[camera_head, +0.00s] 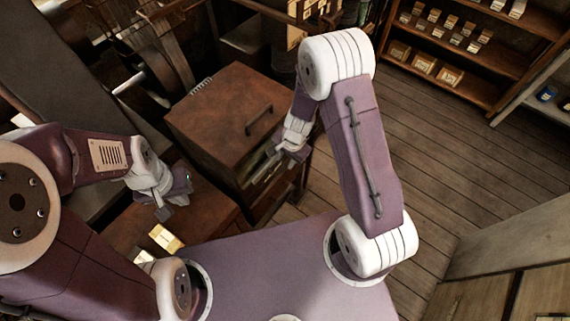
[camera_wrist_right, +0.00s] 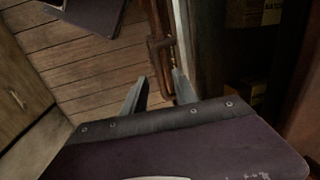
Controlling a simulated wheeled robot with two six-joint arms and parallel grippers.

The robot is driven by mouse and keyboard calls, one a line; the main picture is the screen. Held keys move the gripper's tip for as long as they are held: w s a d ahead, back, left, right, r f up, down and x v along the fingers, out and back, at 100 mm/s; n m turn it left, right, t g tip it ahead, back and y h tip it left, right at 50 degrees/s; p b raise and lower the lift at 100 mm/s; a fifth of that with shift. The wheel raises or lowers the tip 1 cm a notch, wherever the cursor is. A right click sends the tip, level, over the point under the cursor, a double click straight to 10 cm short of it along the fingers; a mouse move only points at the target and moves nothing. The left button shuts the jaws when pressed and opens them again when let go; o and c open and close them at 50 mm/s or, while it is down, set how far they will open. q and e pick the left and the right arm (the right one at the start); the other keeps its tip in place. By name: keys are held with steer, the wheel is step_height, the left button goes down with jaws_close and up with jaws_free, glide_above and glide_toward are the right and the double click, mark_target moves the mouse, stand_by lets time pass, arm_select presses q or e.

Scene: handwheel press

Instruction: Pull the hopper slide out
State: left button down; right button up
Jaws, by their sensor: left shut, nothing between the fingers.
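A rusty brown box (camera_head: 225,105), which looks like the hopper, stands in the middle of the head view with a bar handle (camera_head: 259,120) on its top. My right gripper (camera_head: 258,168) is at the box's front side, by a dark opening. In the right wrist view its two fingers (camera_wrist_right: 160,88) are apart, with a rusty bar-shaped handle (camera_wrist_right: 160,50) at and just beyond the fingertips. I cannot tell whether they touch it. The slide itself is mostly hidden in the head view. My left gripper (camera_head: 168,211) is shut and empty, over the brown surface at the left.
A brown tabletop (camera_head: 205,212) lies in front of the box, with a small yellow-and-white carton (camera_head: 165,238) near my left gripper. Shelves (camera_head: 470,60) with small boxes stand at the back right. Wooden floor (camera_head: 440,150) to the right is clear.

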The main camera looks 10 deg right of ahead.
steer(key=f, duration=0.1)
steer(key=w+f, duration=0.1)
steer(key=shift+d+f+b, duration=0.15)
steer(key=shift+f+b, duration=0.15)
steer(key=shift+b, duration=0.05)
steer(key=shift+s+a+r, duration=0.15)
steer(key=shift+s+a, duration=0.15)
steer(key=shift+s, duration=0.05)
steer(key=shift+w+d, duration=0.1)
jaws_close()
stand_by(0.7)
